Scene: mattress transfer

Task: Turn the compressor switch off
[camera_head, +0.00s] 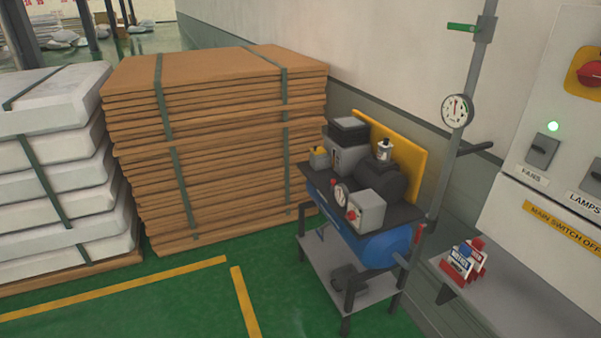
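The compressor (385,245) has a blue tank on a dark metal stand against the wall, with a motor and a pump on its top plate. A grey switch box (366,211) sits on the front right of the top plate. A small red knob (352,215) shows on the left face of the box; its position is too small to tell. Neither of my grippers shows in the head view.
An electrical panel (545,190) with a green light and switches is on the right wall. A shelf (452,281) below holds small red, white and blue boxes (463,261). Strapped cardboard (215,140) and white bundles (60,170) stand left. Green floor (190,305) is clear in front.

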